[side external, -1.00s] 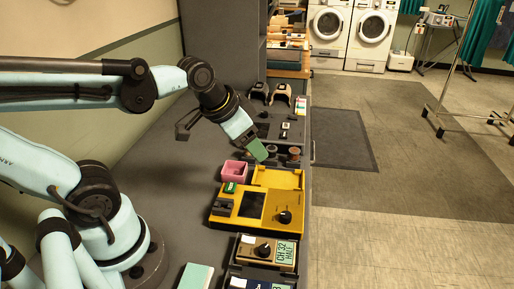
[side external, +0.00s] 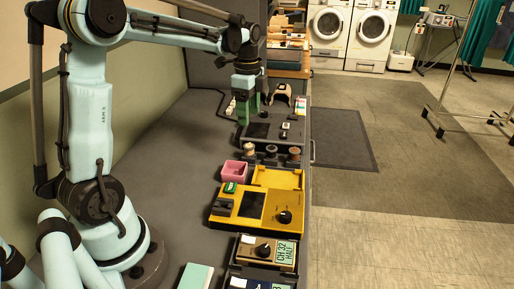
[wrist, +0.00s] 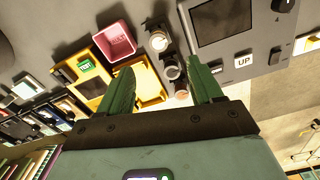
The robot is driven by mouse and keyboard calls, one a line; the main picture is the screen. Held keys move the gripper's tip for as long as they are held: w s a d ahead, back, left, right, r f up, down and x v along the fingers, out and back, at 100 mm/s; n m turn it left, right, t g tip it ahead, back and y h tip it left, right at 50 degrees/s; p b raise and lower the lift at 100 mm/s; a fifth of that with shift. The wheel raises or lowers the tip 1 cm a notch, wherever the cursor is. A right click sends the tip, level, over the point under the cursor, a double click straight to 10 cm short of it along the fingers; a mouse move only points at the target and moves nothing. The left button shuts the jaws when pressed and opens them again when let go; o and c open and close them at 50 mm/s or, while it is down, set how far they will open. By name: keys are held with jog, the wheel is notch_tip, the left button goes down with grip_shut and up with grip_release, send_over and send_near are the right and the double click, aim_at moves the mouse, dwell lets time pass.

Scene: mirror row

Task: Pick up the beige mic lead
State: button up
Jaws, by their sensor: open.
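The beige mic lead looks to be the small cream coil (side external: 249,149) at the left end of a short row in the side view. In the wrist view the pale coil (wrist: 158,41) lies just beyond the gap between the fingertips. My gripper (side external: 248,119) points down, farther back than the row and above the left end of a grey console. In the wrist view its green fingers (wrist: 160,66) are apart, with nothing held between them. A dark grey coil (wrist: 172,68) shows in the gap.
A brown coil (side external: 294,153) ends the row at the right. A pink box (side external: 234,171) and a yellow console (side external: 258,206) stand nearer the camera. The grey console (side external: 264,130) lies behind the row. Bare bench top is free to the left.

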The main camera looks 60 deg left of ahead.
aim_at(250, 146)
jog(key=f, duration=1.1)
jog(key=shift+d+f, duration=0.2)
jog(key=shift+f, duration=0.05)
jog(key=c, duration=1.1)
jog(key=shift+r, duration=0.1)
